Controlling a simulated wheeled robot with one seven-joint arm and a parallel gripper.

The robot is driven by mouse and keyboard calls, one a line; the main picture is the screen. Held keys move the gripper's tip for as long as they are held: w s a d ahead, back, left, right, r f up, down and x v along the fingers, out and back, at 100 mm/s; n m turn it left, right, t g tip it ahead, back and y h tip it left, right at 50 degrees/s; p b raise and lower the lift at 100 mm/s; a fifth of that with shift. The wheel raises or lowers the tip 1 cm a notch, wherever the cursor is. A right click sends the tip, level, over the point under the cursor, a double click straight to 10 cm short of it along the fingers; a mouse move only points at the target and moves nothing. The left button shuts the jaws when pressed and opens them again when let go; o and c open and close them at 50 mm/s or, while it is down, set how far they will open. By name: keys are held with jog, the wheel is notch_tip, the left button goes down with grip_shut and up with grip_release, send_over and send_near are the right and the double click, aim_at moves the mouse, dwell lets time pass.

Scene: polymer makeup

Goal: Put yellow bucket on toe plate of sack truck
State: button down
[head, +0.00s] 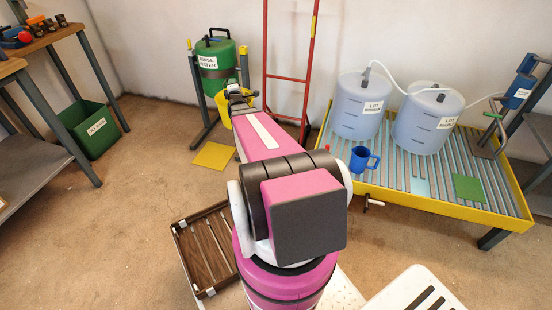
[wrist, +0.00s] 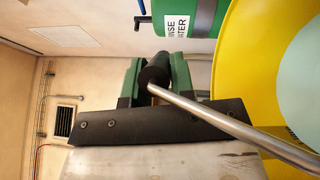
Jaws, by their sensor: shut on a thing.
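The yellow bucket (head: 221,108) is in the head view just past the end of my arm, below the green drum and partly hidden by my arm. In the wrist view its yellow wall (wrist: 238,75) and pale inside fill the right side. My gripper (wrist: 155,68) is shut on the dark grip of the bucket's metal handle (wrist: 225,122); in the head view my gripper (head: 240,94) is small and partly hidden. The red sack truck (head: 288,79) stands upright near the back wall, right of the bucket. Its toe plate is hidden behind my arm.
A green rinse water drum (head: 216,62) on a dark stand is close behind the bucket. A yellow square (head: 213,156) lies on the floor. A yellow-rimmed grated platform (head: 430,204) with two large containers is at right. A green crate (head: 89,130) stands at left.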

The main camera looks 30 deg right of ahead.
aim_at(251, 105)
jog(key=s+d+f, duration=0.1)
jog(key=d+f, duration=0.1)
jog(key=f, duration=0.1)
jog(key=s+d+f+h, duration=0.1)
jog(key=s+d+f, duration=0.1)
jog(key=f, duration=0.2)
jog(key=s+d+f+m+h, duration=0.1)
jog(key=s+d+f, duration=0.1)
jog(key=f, duration=0.1)
jog(key=shift+f+g, duration=0.3)
jog(key=shift+g, duration=0.1)
jog(key=s+d+f+m+g+h, duration=0.1)
jog(key=s+d+f, duration=0.1)
jog(key=s+f, duration=0.25)
jog(key=s+d+f+m+h, duration=0.1)
jog(key=s+d+f, duration=0.2)
jog(key=f, duration=0.3)
jog(key=w+d+f, duration=0.6)
jog(key=d+f, duration=0.3)
jog(key=f, duration=0.2)
jog(key=shift+w, duration=0.35)
jog(key=shift+d+f, duration=0.1)
jog(key=shift+f, duration=0.15)
jog(key=c, duration=1)
grip_release()
jog(key=shift+f, duration=0.1)
jog(key=shift+o, duration=0.2)
